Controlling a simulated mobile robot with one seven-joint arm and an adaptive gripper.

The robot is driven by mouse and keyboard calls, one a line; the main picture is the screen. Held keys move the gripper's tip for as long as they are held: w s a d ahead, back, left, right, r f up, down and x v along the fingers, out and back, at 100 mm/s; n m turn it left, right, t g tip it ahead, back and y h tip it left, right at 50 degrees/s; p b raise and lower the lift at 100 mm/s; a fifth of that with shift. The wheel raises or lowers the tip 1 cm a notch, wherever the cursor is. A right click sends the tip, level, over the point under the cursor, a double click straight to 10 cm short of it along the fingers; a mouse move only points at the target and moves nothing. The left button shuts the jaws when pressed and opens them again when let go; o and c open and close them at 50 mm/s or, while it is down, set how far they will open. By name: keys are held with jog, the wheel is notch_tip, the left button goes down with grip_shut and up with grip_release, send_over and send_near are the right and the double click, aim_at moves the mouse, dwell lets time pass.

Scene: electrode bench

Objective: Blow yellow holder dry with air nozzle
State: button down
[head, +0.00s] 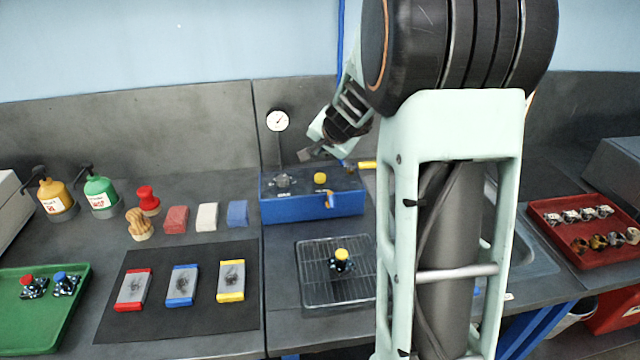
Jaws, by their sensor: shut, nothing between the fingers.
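The yellow holder (341,255), a small dark metal piece with a yellow top, stands on a wire rack in a steel tray (312,302) in front of the blue box. My gripper (305,155) is shut and empty, above the back of the blue box and well apart from the holder. A yellow rod-like piece (367,165) beside the gripper, partly hidden behind my arm, may be the air nozzle; I cannot tell for sure.
The blue box (300,208) has a yellow knob, with a gauge (277,120) behind it. A black mat (122,330) bears red, blue and yellow framed pads. A green tray (75,325) stands left, a red tray (570,255) right. My arm hides the bench right of the rack.

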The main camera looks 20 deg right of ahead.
aim_at(321, 177)
jog(key=shift+f+b, duration=1.75)
jog(key=shift+f, duration=0.5)
jog(key=shift+f, duration=0.1)
jog(key=shift+f+b, duration=0.3)
jog(key=shift+b, duration=0.25)
jog(key=shift+f+b, duration=0.65)
jog(key=shift+b, duration=0.05)
dwell(0.5)
jog(key=shift+r+p, duration=0.95)
jog(key=shift+r, duration=0.1)
notch_tip(321, 177, up, 5)
jog(key=p, duration=0.4)
